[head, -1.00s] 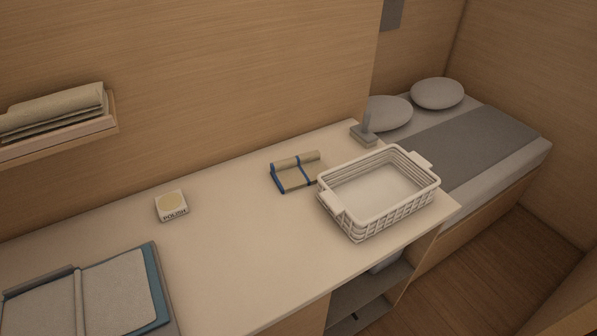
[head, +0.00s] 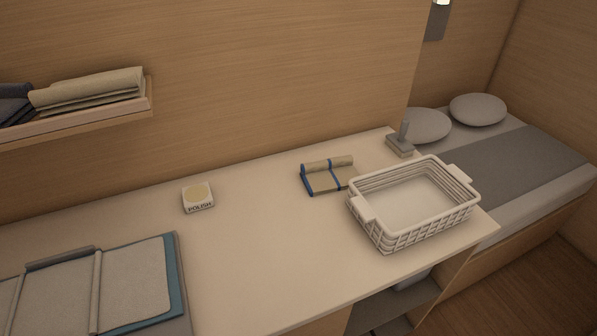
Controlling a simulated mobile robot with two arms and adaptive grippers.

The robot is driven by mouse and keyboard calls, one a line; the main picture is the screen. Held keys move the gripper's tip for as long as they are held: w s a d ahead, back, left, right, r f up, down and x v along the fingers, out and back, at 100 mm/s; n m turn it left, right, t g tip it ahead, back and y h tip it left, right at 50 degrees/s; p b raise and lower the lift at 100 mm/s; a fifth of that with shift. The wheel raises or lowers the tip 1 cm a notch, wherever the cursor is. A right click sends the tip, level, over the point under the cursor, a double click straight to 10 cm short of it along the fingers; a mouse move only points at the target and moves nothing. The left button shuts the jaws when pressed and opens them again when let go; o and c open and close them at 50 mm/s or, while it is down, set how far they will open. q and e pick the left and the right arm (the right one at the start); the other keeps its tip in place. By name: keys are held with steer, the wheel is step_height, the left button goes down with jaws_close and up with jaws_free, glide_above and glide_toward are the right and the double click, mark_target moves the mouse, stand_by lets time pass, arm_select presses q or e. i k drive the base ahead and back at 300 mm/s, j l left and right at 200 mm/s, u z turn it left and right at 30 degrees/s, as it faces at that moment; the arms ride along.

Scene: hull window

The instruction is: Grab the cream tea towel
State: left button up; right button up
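A folded cream-beige cloth (head: 88,90), which looks like the cream tea towel, lies in a layered stack on the wall shelf at upper left. I cannot tell for certain which is the tea towel. Neither of my grippers shows in the head view.
The wall shelf (head: 75,128) also holds dark folded cloth (head: 14,105). The counter (head: 255,235) carries a polish tin (head: 198,197), a white basket (head: 415,205), a grey brush-like block (head: 401,145) and a grey-and-blue folded item (head: 130,285). The counter's middle is clear.

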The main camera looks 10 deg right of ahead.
mark_target(333, 174)
steer(key=l+u, duration=0.45)
steer(key=l, duration=0.4)
steer(key=l+u, duration=0.4)
steer(key=l, duration=0.5)
